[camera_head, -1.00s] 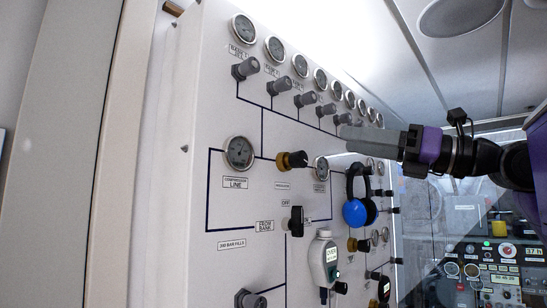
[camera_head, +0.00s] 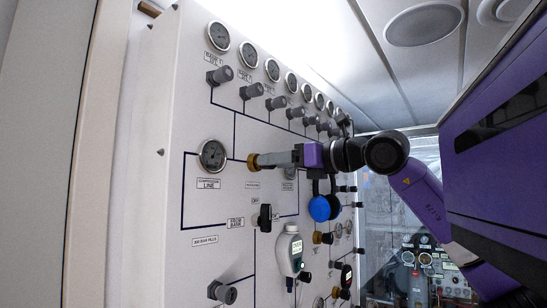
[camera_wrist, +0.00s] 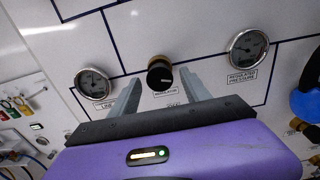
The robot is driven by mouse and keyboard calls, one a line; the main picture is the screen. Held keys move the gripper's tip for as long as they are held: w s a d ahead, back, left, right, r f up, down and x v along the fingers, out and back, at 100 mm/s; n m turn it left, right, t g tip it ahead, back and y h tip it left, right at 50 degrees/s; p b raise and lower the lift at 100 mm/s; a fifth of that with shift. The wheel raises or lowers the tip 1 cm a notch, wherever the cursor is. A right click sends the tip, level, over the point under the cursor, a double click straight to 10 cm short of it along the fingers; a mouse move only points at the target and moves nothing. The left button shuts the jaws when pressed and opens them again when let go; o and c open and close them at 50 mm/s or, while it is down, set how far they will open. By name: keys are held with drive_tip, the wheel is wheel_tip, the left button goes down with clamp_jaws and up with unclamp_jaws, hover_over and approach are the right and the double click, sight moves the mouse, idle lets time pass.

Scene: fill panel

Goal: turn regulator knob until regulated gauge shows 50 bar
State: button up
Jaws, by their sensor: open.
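The regulator knob (camera_wrist: 160,74), black with a brass collar, sticks out of the white panel; its brass collar (camera_head: 254,161) also shows in the head view. My gripper (camera_wrist: 159,82) is open, with one grey finger on each side of the knob in the wrist view. I cannot tell whether the fingertips reach past the knob or touch it. The regulated pressure gauge (camera_wrist: 248,49) is right of the knob in the wrist view; its needle is too small to read. In the head view my gripper (camera_head: 268,160) mostly hides this gauge and the knob's black cap.
The compressor line gauge (camera_head: 212,155) is left of the knob. A row of grey valve knobs (camera_head: 250,90) and gauges runs above. Blue ear defenders (camera_head: 320,208) hang close below my arm.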

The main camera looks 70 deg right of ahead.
drive_tip(key=shift+w+d, duration=0.15)
drive_tip(key=shift+w, duration=0.4)
clamp_jaws()
